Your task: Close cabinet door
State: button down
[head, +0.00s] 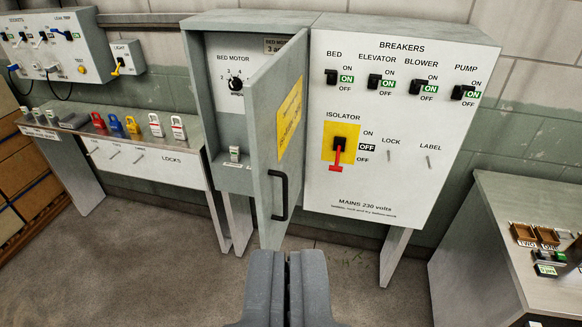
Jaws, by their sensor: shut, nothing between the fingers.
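The cabinet door (271,140) stands open, swung out from the grey bed motor cabinet (197,60). It is grey-green with a yellow label (290,117) and a dark curved handle (278,195). Inside the cabinet show a rotary dial (236,84) and a small switch (234,153). My gripper (293,256) is shut and empty at the bottom centre, just below the door's lower edge in the picture. I cannot tell whether it touches the door.
A white breakers panel (397,180) with a red isolator lever (337,155) stands right of the door. A bench with coloured locks (147,165) is at left. Another bench (500,235) is at right. Concrete floor (150,255) is clear in front.

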aim_at(274, 97)
jog(key=z, duration=0.05)
jog(key=i, duration=1)
jog(key=u, duration=0.1)
